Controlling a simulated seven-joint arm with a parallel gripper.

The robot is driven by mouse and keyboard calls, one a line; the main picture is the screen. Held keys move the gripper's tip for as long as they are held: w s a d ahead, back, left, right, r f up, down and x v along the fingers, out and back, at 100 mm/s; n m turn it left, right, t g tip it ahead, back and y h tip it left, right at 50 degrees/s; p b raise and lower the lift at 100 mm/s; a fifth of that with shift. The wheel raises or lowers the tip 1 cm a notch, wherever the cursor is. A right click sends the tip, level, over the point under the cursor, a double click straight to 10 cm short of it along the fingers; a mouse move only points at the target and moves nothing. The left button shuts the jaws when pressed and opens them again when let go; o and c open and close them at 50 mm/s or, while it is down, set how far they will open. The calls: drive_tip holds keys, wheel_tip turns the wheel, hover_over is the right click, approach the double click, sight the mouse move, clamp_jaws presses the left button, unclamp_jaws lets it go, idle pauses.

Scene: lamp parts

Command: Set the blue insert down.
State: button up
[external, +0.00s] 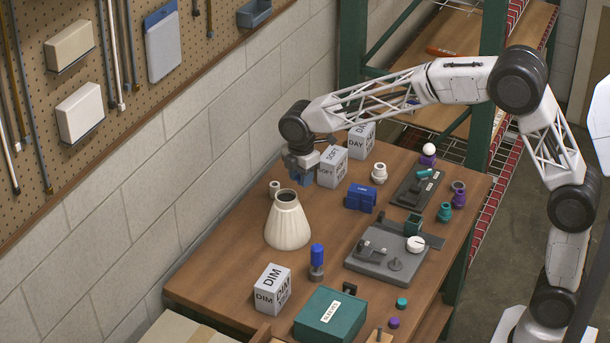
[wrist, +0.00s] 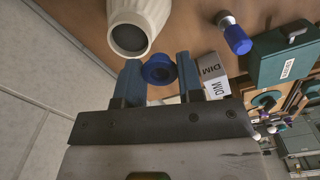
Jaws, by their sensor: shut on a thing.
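My gripper (external: 299,184) is held in the air near the wall side of the table, above and behind the cream ribbed lampshade (external: 287,222). In the wrist view, its two blue-grey fingers (wrist: 158,74) are shut on the blue insert (wrist: 159,66), a round blue piece with a hollow centre. The insert sits between the fingertips, with the open mouth of the lampshade (wrist: 130,38) just beyond it. In the external view I cannot clearly tell the insert from the fingers.
A grey DIM block (external: 271,288), a blue-topped cylinder (external: 317,262) and a green box (external: 330,316) stand toward the front. SOFT (external: 332,167) and DAY (external: 361,140) blocks stand near the gripper. A grey fixture (external: 385,262) sits at right. Bare wood shows left of the lampshade.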

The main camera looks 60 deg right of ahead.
drive_tip(key=s+d+f+m, duration=0.1)
drive_tip(key=s+d+m, duration=0.1)
drive_tip(key=s+d, duration=1.05)
drive_tip(key=f, duration=0.5)
drive_tip(key=w+f, duration=0.1)
drive_tip(key=f, duration=0.4)
drive_tip(key=d+f, duration=0.1)
drive_tip(key=f, duration=0.4)
drive_tip(key=shift+w+f, duration=0.2)
drive_tip(key=shift+w, duration=0.1)
drive_tip(key=shift+w, duration=0.15)
hover_over(312, 204)
drive_tip(key=shift+s+a+f, duration=0.2)
drive_tip(key=shift+s+f, duration=0.2)
drive_tip(key=shift+f, duration=0.3)
drive_tip(key=shift+w, duration=0.1)
drive_tip(key=shift+w, duration=0.2)
drive_tip(key=shift+w+f, duration=0.1)
drive_tip(key=shift+f, duration=1.7)
drive_tip(key=shift+f, duration=0.15)
